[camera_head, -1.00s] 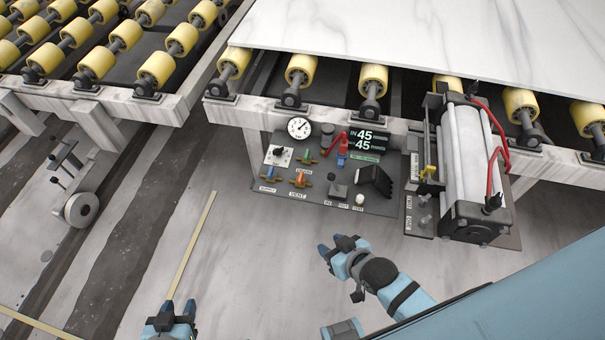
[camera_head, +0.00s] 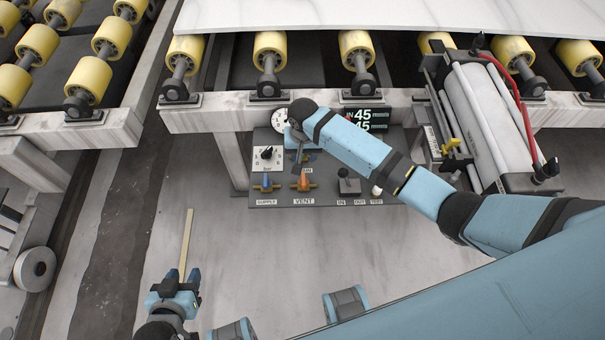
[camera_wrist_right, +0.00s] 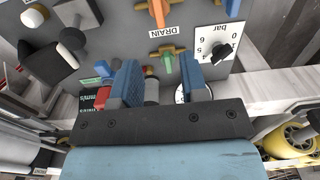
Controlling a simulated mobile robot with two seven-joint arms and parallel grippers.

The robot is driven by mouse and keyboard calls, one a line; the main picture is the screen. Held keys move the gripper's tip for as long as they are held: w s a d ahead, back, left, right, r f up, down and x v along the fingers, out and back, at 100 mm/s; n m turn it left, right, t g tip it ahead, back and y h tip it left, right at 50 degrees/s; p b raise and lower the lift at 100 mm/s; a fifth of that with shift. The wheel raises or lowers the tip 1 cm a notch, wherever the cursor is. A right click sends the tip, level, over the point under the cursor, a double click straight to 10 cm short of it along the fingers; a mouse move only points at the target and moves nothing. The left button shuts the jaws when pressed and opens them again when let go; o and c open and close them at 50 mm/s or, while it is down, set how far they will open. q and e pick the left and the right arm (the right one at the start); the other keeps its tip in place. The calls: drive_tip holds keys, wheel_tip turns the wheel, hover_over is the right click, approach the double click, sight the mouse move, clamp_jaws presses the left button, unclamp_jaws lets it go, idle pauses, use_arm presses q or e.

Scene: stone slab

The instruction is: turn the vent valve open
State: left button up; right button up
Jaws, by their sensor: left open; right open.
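The vent valve (camera_head: 304,182) has an orange handle on a brass body above the VENT label on the grey panel (camera_head: 325,196). Its handle also shows at the top of the right wrist view (camera_wrist_right: 158,12). My right gripper (camera_head: 303,154) is over the panel, just above the vent valve in the head view, partly hidden by its own arm. In the right wrist view its two blue fingers (camera_wrist_right: 161,85) are apart, with the green-handled drain valve (camera_wrist_right: 168,62) beyond the gap. The vent valve lies farther out. My left gripper (camera_head: 180,280) is open and empty above the floor.
The blue-handled supply valve (camera_head: 267,183) is left of the vent valve, below a bar knob (camera_head: 266,153). A joystick (camera_head: 348,182) stands to the right. A roller unit with a red hose (camera_head: 490,125) is further right. Floor below the panel is clear.

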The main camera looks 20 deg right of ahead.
sight(303, 179)
wheel_tip(303, 179, down, 12)
drive_tip(key=shift+d+f+b, duration=0.1)
drive_tip(key=shift+b, duration=1)
drive_tip(key=shift+f, duration=0.7)
drive_tip(key=shift+c, duration=0.2)
clamp_jaws()
